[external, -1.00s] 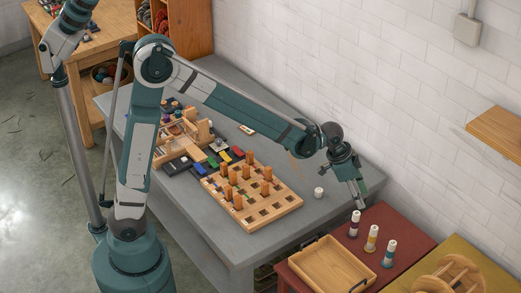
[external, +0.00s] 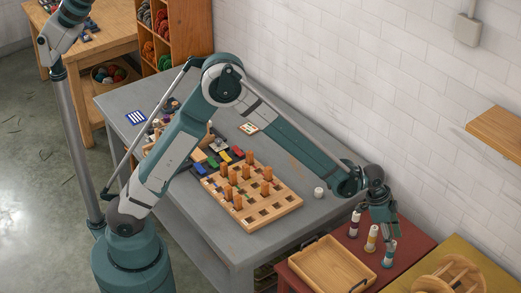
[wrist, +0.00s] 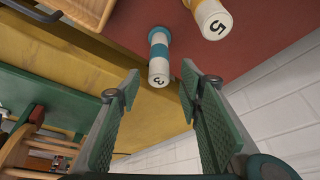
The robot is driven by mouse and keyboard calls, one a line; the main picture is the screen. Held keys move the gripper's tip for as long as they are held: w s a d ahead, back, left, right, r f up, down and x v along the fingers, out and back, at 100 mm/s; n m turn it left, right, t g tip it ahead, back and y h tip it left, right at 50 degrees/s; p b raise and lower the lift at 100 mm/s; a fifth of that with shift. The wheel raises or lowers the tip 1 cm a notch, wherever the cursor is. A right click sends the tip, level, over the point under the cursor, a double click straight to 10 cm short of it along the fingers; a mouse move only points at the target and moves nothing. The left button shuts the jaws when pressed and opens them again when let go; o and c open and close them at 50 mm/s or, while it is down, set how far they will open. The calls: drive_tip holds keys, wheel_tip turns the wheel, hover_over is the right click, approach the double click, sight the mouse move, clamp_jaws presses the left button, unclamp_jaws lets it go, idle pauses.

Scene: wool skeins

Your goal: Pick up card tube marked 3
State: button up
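The card tube marked 3 (wrist: 159,60) is white with blue-teal bands and shows between and just beyond my fingers in the wrist view. In the external view this tube (external: 387,258) stands upright on the red table, nearest the yellow table. My gripper (wrist: 160,88) is open and empty, its two green ribbed fingers apart on either side of the tube's end in the picture. In the external view my gripper (external: 386,232) hangs just above this tube, partly covering its top. I cannot tell whether the fingers touch it.
A yellow-banded tube marked 5 (wrist: 213,20) stands close beside it; a dark-red-banded tube (external: 355,225) stands farther along. A wooden tray (external: 322,273) sits beside them on the red table (external: 415,244). A wooden pegboard (external: 248,221) and a small white cylinder (external: 319,192) are on the grey bench.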

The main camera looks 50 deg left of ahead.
sight(390, 254)
drive_tip(key=shift+d+f, duration=0.2)
drive_tip(key=shift+f, duration=0.05)
drive_tip(key=shift+x, duration=1.3)
drive_tip(key=shift+f, duration=0.1)
drive_tip(key=shift+b+x, duration=0.95)
drive_tip(key=shift+x, duration=1.55)
drive_tip(key=c, duration=1)
